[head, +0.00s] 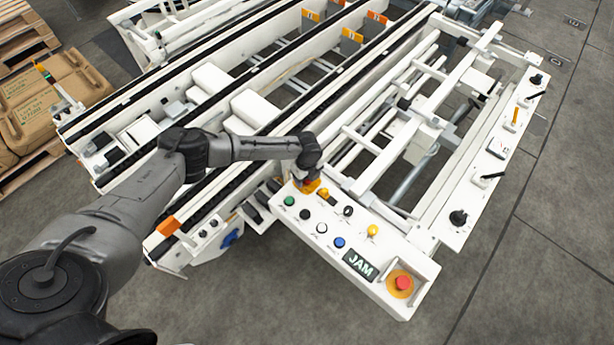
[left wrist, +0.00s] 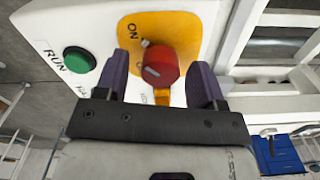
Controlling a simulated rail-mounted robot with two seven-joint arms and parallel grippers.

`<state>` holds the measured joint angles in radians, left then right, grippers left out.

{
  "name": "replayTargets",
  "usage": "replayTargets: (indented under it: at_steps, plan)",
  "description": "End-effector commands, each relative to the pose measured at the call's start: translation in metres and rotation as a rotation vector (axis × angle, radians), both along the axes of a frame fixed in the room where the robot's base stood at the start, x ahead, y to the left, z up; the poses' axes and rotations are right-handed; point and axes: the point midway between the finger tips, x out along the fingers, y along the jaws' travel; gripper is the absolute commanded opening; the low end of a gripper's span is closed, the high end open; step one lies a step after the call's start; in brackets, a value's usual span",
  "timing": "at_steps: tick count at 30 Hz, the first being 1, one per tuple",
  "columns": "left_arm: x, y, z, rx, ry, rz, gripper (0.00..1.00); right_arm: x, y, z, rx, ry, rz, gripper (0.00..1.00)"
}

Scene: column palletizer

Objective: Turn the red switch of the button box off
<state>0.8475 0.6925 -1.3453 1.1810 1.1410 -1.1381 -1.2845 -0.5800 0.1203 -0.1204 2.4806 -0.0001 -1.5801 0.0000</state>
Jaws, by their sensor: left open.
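The button box (head: 322,227) is a white panel with several coloured buttons. Its red switch (left wrist: 160,67) sits on a yellow plate (left wrist: 178,27) in the left wrist view, with the word ON at the plate's upper left. A pale mark shows at the knob's upper left, on the side of ON. In the head view my gripper hides most of the switch. My left gripper (head: 308,172) is over the far left corner of the box. In the left wrist view its open fingers (left wrist: 161,68) stand on either side of the red knob, with gaps visible. My right gripper is not in view.
A green RUN button (left wrist: 79,60) sits left of the switch. Black, white, blue and yellow buttons, a JAM display (head: 360,264) and a red emergency stop (head: 402,284) share the panel. White conveyor rails (head: 225,150) run behind. Grey floor (head: 530,260) is clear at right.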

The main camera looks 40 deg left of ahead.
Motion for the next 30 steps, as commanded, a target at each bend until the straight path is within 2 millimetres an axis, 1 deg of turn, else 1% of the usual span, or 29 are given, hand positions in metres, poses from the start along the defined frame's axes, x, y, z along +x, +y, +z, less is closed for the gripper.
replayTargets:
  at_steps: [8,11,24,30]
  plan:
    - [0.0,-0.0002,-0.0011,0.0,0.0,0.0,0.63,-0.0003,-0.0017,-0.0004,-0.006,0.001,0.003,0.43]
    - [0.0,-0.0002,-0.001,0.0,0.0,0.0,0.55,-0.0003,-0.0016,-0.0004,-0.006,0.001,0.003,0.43]
    - [0.0001,-0.0001,-0.0007,0.0,0.0,0.0,0.14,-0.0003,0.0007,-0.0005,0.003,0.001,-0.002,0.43]
    - [-0.0003,-0.0002,-0.0003,0.0,0.001,0.018,0.14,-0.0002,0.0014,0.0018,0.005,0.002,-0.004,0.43]
